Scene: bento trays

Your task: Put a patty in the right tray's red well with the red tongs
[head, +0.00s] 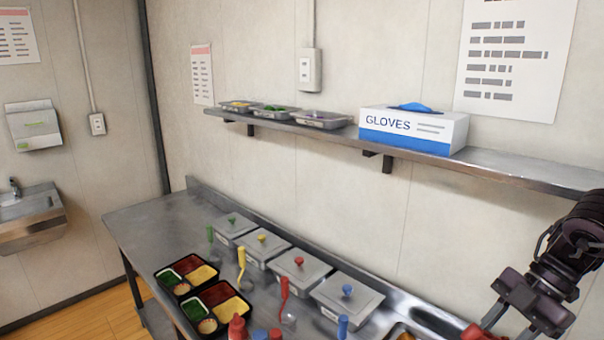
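Two black bento trays stand at the counter's front left. The right tray (247,318) has a red well (217,293), a green well and a yellow well, and a small round cup. The red tongs (284,288) stand upright in front of the lidded pan with the red knob (299,262). A brown item in a pan at the bottom edge (404,335) is mostly cut off; I cannot tell if it is a patty. My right gripper (508,325) is at the lower right, fingers apart, far from the red tongs. My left gripper is out of view.
The left tray (166,285) stands beside the right tray. Green tongs (210,234), yellow tongs (241,258) and a blue handle (342,326) stand along the row of lidded pans. A red bottle (237,327) is at the front. A wall shelf (500,168) holds a gloves box (413,130).

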